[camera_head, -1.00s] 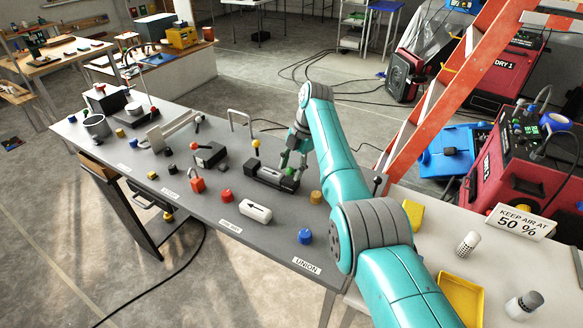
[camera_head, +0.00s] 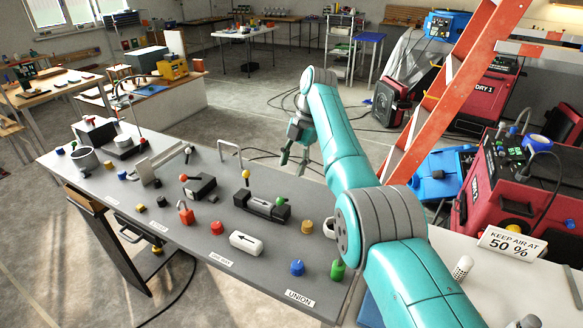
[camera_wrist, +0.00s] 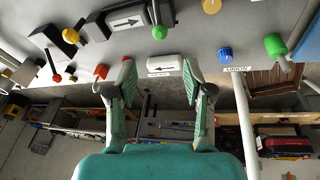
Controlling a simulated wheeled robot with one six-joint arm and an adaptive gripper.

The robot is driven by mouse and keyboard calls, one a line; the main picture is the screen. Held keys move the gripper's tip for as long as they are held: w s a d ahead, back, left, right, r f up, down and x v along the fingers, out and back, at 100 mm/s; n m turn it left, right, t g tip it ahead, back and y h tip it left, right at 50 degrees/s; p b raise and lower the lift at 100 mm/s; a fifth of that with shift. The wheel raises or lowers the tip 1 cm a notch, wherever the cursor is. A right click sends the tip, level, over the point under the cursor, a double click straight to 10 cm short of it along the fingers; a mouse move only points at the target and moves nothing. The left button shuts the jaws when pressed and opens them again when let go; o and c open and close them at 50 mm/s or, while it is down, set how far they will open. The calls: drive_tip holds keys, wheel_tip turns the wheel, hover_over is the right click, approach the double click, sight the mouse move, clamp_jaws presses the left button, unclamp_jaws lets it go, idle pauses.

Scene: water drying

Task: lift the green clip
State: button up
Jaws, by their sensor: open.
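Two green pieces show, and I cannot tell for sure which is the clip. A small round green piece (camera_head: 281,201) sits at the right end of a black block (camera_head: 258,207) on the grey bench. A larger green piece (camera_head: 338,269) stands near the bench's right end, beside my arm; in the wrist view a green knob-like piece (camera_wrist: 274,45) shows at upper right. My gripper (camera_head: 296,158) is open and empty, above and beyond the black block, apart from both pieces. In the wrist view its spread fingers (camera_wrist: 158,72) have nothing between them.
An orange ladder (camera_head: 440,95) leans at right.

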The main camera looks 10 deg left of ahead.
sight(281, 198)
drive_tip(key=a+f+t, duration=0.1)
drive_tip(key=f, duration=0.3)
drive_tip(key=s+a+f+h, duration=0.1)
drive_tip(key=f, duration=0.3)
drive_tip(key=s+a+f+t, duration=0.1)
drive_tip(key=f, duration=0.3)
drive_tip(key=shift+a+f+t+h, duration=0.2)
drive_tip(key=shift+f+t+h, duration=0.1)
drive_tip(key=shift+f, duration=0.05)
idle(0.4)
clamp_jaws()
